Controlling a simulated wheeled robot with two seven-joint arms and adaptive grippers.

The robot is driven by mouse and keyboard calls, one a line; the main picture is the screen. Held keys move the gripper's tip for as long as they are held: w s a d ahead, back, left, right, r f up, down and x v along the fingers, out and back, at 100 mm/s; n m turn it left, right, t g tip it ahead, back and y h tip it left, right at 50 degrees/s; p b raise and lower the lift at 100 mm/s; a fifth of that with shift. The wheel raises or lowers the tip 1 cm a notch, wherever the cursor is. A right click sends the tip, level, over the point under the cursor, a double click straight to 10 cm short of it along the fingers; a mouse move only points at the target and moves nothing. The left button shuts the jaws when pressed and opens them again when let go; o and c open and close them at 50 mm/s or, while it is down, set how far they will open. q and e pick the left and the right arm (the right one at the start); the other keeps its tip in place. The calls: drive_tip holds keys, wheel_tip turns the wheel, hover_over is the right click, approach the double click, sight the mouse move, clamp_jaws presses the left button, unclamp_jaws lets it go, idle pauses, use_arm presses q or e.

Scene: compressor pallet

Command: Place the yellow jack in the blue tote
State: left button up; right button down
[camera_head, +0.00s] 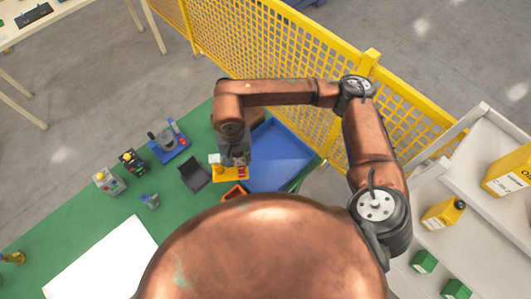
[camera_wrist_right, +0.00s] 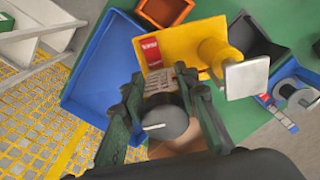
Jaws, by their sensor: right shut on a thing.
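The yellow jack (camera_head: 217,172) has a yellow body, a red label and a pale square pad. In the right wrist view the jack (camera_wrist_right: 186,44) sits at the fingertips. My right gripper (camera_head: 235,157), with its fingers also in the wrist view (camera_wrist_right: 166,88), is shut on the jack. I cannot tell whether the jack touches the table. The open blue tote (camera_head: 283,151) lies immediately right of the jack in the head view; it also shows at the left of the wrist view (camera_wrist_right: 85,97). The tote's visible floor is empty. My left gripper is out of view.
An orange bin (camera_head: 234,191) and a black bin (camera_head: 195,174) stand near the jack on the green table (camera_head: 75,209). Several small devices, including a blue-based one (camera_head: 168,142), stand farther left. A yellow mesh fence (camera_head: 270,55) runs behind the table.

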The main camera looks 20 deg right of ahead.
drive_tip(key=s+d+f+m+p, duration=0.3)
drive_tip(key=s+d+m, duration=0.3)
drive_tip(key=m, duration=0.5)
drive_tip(key=w+d+f+p, duration=0.1)
drive_tip(key=w+d+f, duration=0.1)
drive_tip(key=d+f, duration=0.1)
drive_tip(key=w+d+f+p, duration=0.1)
drive_tip(key=w+d+f, duration=0.2)
drive_tip(key=w+d+f+p, duration=0.1)
drive_tip(key=w+d+f, duration=0.1)
drive_tip(key=d+f, duration=0.1)
drive_tip(key=shift+w+f+p, duration=0.1)
drive_tip(key=shift+w+p, duration=0.1)
drive_tip(key=shift+p, duration=0.1)
wheel_tip(320, 180, down, 3)
drive_tip(key=shift+r+p, duration=0.1)
drive_tip(key=shift+p, duration=0.5)
drive_tip(key=shift+f, duration=0.2)
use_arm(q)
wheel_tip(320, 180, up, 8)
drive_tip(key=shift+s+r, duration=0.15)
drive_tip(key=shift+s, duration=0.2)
